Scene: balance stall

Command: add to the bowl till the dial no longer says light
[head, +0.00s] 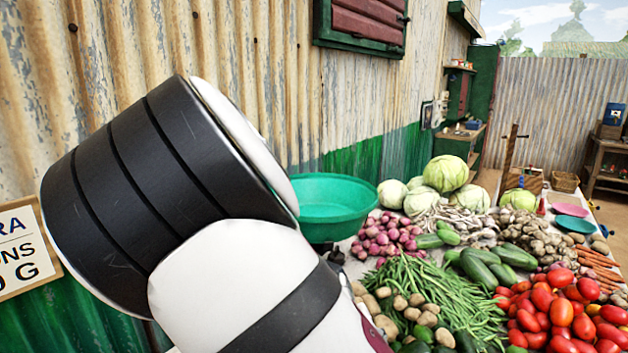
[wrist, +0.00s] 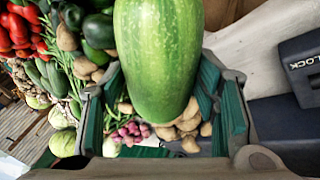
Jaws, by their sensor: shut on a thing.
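My gripper (wrist: 157,112) is shut on a large green cucumber (wrist: 158,60), with its teal-padded fingers on both sides. The cucumber fills the middle of the wrist view, and its upper end is cut off by the frame. In the head view my arm hides the gripper and the held cucumber. A green bowl (head: 335,207) stands at the wall end of the produce table, its left side and underside partly behind my arm. It looks empty where I can see inside. No dial face shows in either view.
The table holds green beans (head: 435,295), tomatoes (head: 560,315), red onions (head: 385,238), cucumbers (head: 485,268) and cabbages (head: 446,173). A corrugated wall (head: 290,80) runs close behind the bowl. A sign (head: 25,250) hangs at left. A dark box (wrist: 300,65) lies right in the wrist view.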

